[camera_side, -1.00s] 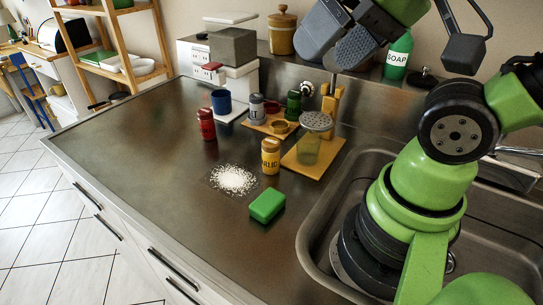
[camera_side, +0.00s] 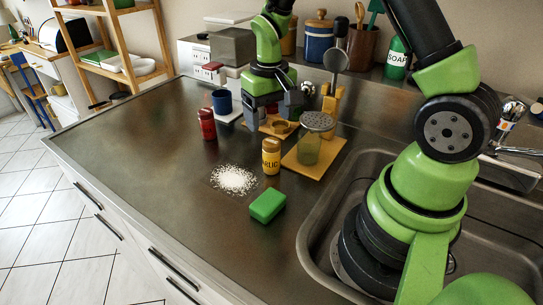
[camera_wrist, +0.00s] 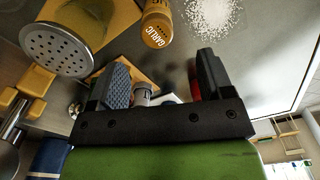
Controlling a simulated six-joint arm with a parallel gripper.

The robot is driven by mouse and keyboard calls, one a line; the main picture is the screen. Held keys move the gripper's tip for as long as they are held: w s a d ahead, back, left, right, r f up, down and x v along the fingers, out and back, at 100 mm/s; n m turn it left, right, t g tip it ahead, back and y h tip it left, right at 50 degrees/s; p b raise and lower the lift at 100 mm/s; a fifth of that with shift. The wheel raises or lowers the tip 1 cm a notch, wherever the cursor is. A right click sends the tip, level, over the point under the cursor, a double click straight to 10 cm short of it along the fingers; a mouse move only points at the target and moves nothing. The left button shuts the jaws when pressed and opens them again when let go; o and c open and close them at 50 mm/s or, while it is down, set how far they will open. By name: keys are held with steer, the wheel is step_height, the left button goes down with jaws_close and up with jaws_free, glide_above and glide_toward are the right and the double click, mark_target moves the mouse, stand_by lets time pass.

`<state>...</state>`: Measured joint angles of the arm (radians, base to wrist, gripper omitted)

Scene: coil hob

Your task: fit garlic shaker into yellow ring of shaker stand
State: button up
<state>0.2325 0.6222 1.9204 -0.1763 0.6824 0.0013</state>
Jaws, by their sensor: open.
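The yellow garlic shaker (camera_side: 271,157) stands upright on the counter, left of a wooden board. It also shows at the top of the wrist view (camera_wrist: 157,25), its label readable. The shaker stand (camera_side: 262,126) is a low wooden base behind it, with a yellow ring (camera_side: 281,127) at its front right. My gripper (camera_side: 272,112) is open above the stand, pointing down, and hides most of it and the shakers there. In the wrist view, part of a grey shaker (camera_wrist: 142,95) shows between the open fingers (camera_wrist: 162,75). The garlic shaker is apart from my gripper.
A red shaker (camera_side: 206,124) and blue mug (camera_side: 221,101) stand left of the stand. White grains (camera_side: 234,180) and a green block (camera_side: 267,205) lie in front. The left counter is clear.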

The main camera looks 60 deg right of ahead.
mark_target(272, 155)
step_height(272, 155, down, 5)
steer(key=shift+f, duration=0.15)
steer(key=f, duration=0.5)
steer(key=shift+s+f, duration=0.15)
steer(key=shift+s, duration=0.15)
steer(key=c, duration=1.1)
